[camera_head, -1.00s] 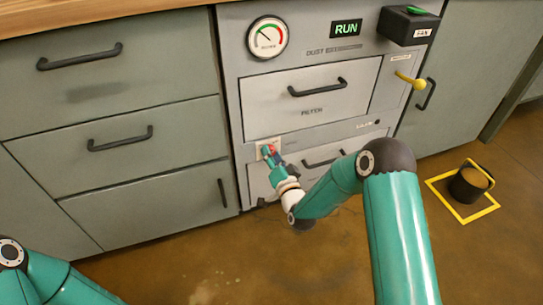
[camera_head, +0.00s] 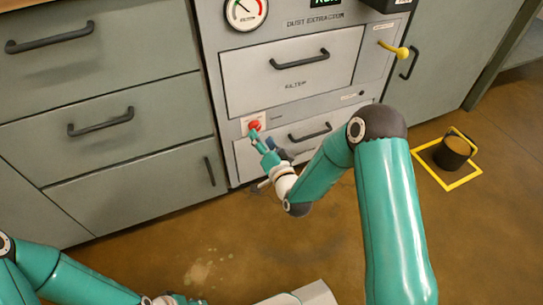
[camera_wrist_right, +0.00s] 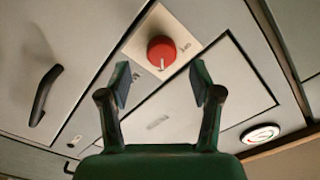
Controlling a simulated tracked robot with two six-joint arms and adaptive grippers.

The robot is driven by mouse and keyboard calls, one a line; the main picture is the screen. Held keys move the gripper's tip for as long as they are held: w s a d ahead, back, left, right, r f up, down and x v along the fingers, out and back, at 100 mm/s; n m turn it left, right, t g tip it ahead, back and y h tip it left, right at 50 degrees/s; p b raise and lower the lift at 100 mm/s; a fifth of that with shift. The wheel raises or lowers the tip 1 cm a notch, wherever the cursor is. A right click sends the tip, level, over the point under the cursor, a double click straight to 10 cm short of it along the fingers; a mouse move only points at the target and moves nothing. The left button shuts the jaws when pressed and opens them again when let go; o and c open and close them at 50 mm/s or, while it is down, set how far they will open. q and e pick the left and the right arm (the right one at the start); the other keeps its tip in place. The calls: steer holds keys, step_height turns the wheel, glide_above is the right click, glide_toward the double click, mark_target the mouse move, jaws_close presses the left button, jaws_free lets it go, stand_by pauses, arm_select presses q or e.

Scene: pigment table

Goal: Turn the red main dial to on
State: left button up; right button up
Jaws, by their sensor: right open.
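The red main dial (camera_head: 254,125) sits on a pale square plate low on the grey dust extractor's front. In the right wrist view the dial (camera_wrist_right: 161,52) is round, with a white mark at its lower edge; the small lettering on the plate is too blurred to read. My right gripper (camera_head: 263,141) is just below and in front of the dial in the head view. In the wrist view its two fingers (camera_wrist_right: 161,83) are spread apart, with nothing between them, and the dial appears beyond the gap. My left arm shows at the bottom left; its fingers are not clear.
The extractor's filter drawer (camera_head: 290,85) has a black handle. A gauge (camera_head: 246,10) is above, a yellow lever (camera_head: 393,50) at the right. Grey-green drawers (camera_head: 110,145) stand left. A dark bucket (camera_head: 452,152) stands in a yellow floor square.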

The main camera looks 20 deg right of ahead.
steer(key=s, duration=0.8)
steer(key=shift+s+d, duration=0.15)
steer(key=s+a+f+n+g+y+p, duration=0.1)
steer(key=s+a+f+n+g+p, duration=0.2)
steer(key=s+g, duration=0.4)
steer(key=s+a+f+n+g+y+p, duration=0.1)
steer(key=s+a+f+n+g+p, duration=0.1)
steer(key=s+f+g, duration=0.55)
steer(key=s+a+f+n+g+y+p, duration=0.1)
steer(key=s+a+f+n+g+p, duration=0.15)
steer(key=s, duration=0.65)
step_height(320, 180, up, 37)
steer(key=p, duration=3.8)
steer(key=shift+m, duration=0.35)
